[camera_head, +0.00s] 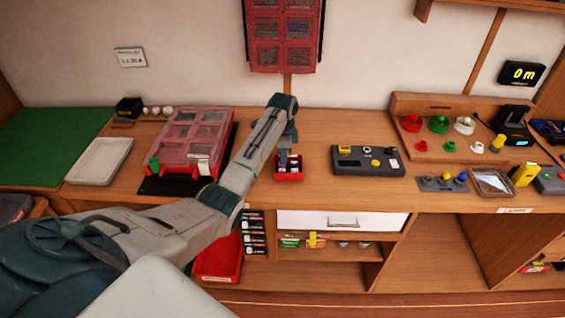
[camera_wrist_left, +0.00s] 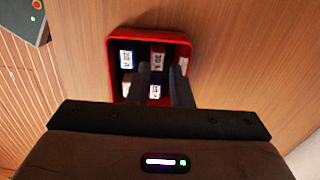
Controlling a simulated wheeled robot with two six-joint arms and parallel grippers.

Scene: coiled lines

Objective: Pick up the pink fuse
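A small red bin (camera_head: 289,177) stands on the wooden bench and holds several small fuses with white labels. In the left wrist view the bin (camera_wrist_left: 150,36) is seen from above. A fuse with a reddish or pinkish body (camera_wrist_left: 157,57) lies in its back row; I cannot tell for certain that it is the pink one. A blue-edged fuse (camera_wrist_left: 127,58) is left of it. A bluish-purple fuse (camera_wrist_left: 156,91) shows between my fingers. My left gripper (camera_head: 285,157) points down over the bin. Its dark fingers (camera_wrist_left: 160,72) are apart and hide part of the contents. My right gripper is out of view.
A grey control box (camera_head: 368,160) stands right of the bin. A red-lidded compartment case (camera_head: 190,140) stands left, near my arm. A white drawer (camera_head: 342,220) is below the bench top. Bare wood surrounds the bin.

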